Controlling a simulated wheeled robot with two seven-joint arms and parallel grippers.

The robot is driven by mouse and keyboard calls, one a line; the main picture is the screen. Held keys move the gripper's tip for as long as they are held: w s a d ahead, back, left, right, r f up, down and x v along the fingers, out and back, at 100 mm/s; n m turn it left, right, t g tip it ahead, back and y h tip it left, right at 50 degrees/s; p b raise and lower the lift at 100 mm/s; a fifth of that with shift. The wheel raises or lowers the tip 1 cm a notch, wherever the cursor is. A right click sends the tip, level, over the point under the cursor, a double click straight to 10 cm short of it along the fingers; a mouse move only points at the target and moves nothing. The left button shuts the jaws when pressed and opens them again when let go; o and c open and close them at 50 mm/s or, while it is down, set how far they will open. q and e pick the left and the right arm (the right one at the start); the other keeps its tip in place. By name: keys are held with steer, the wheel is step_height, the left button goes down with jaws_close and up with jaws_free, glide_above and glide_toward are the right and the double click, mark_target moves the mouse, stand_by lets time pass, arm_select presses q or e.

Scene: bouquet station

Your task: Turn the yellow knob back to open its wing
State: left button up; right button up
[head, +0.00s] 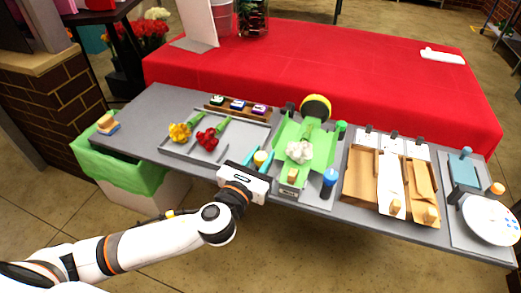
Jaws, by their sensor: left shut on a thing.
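The yellow knob (260,157) is at the left front corner of the green winged fixture. My left gripper (258,160) reaches in from the front left, with its teal fingers on both sides of the yellow knob, shut on it. The green left wing (285,135) is just behind and right of the knob, and the green right wing (324,150) is opposite. I cannot tell the exact angle of either wing. A white flower (299,151) lies between the wings. A blue knob (329,177) stands at the right front of the fixture. My right gripper is not in view.
A grey tray (168,147) with a yellow flower (180,132) and a red flower (207,139) lies left. A black-and-yellow disc (316,107) stands behind the fixture. Brown open boxes (361,172) and a white round plate (490,220) are on the right.

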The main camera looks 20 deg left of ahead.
arm_select(q)
steer(key=shift+n+y+p, duration=1.2)
steer(key=shift+n+y, duration=0.3)
steer(key=shift+y, duration=0.9)
steer(key=o, duration=0.9)
steer(key=shift+w, duration=0.1)
steer(key=shift+o, duration=0.2)
steer(key=s+d, duration=0.1)
steer(key=s, duration=1.1)
steer(key=shift+d+b, duration=0.3)
steer(key=shift+b, duration=0.15)
